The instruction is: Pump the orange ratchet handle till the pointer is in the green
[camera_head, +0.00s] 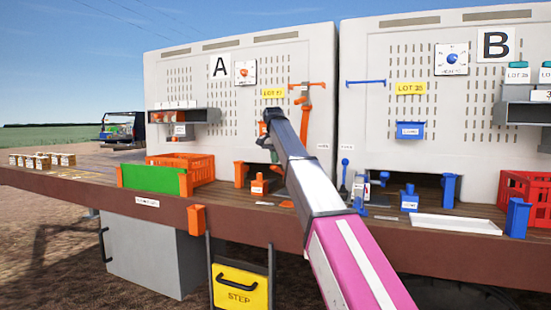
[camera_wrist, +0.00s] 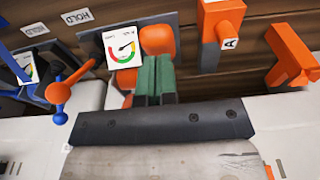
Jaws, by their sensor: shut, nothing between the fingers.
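My gripper (camera_wrist: 152,88), with green fingers, is shut and empty at the orange lever part (camera_wrist: 157,40); its fingertips overlap this part in the wrist view, and I cannot tell if they touch. More orange shows left of the fingers. A white gauge (camera_wrist: 122,47) with a red, yellow and green arc stands just left of the fingertips. Its pointer is too small to read surely. In the head view my gripper (camera_head: 273,157) is low in front of panel A, partly hidden by my arm.
An orange post marked A (camera_wrist: 222,35) stands right. In the head view, a green board (camera_head: 150,178) and an orange crate (camera_head: 188,168) stand left on the deck.

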